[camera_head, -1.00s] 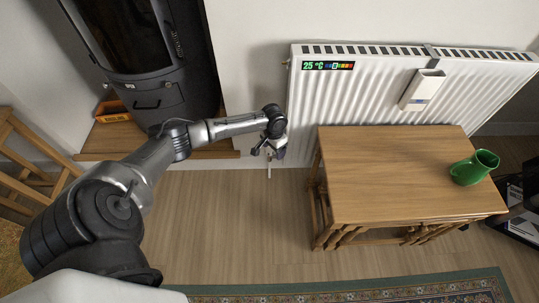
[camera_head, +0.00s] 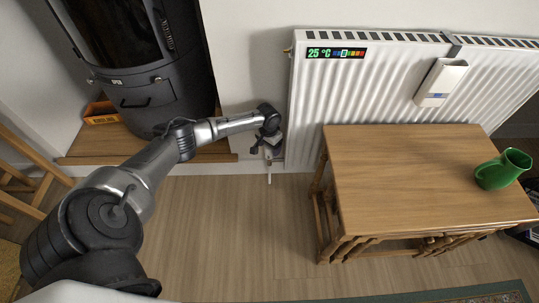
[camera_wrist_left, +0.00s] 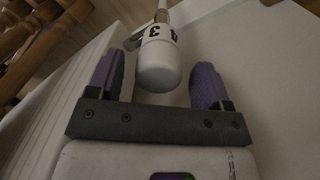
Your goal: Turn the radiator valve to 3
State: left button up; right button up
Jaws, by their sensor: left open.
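The white radiator valve (camera_wrist_left: 158,60) shows in the left wrist view as a rounded cylinder with dark numbers, a "3" among them, on a metal pipe fitting. My left gripper (camera_wrist_left: 160,82) is open, with one purple finger on each side of the valve head and visible gaps between. In the head view my left gripper (camera_head: 270,150) is low by the wall at the radiator's left end, and it largely hides the valve there. The white radiator (camera_head: 400,95) hangs on the wall and carries a strip thermometer (camera_head: 336,53) reading 25 °C. My right gripper is out of view.
A wooden table (camera_head: 420,180) with a green jug (camera_head: 502,169) stands right of my left gripper, before the radiator. A black stove (camera_head: 150,80) stands on a wooden base at left. The floor (camera_head: 225,230) between is clear.

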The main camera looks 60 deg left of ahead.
pick_arm(q)
notch_tip(320, 180, down, 2)
jog(key=shift+d+f+b, duration=0.1)
jog(key=shift+d+b, duration=0.05)
jog(key=shift+b, duration=0.3)
jog(key=shift+f, duration=0.35)
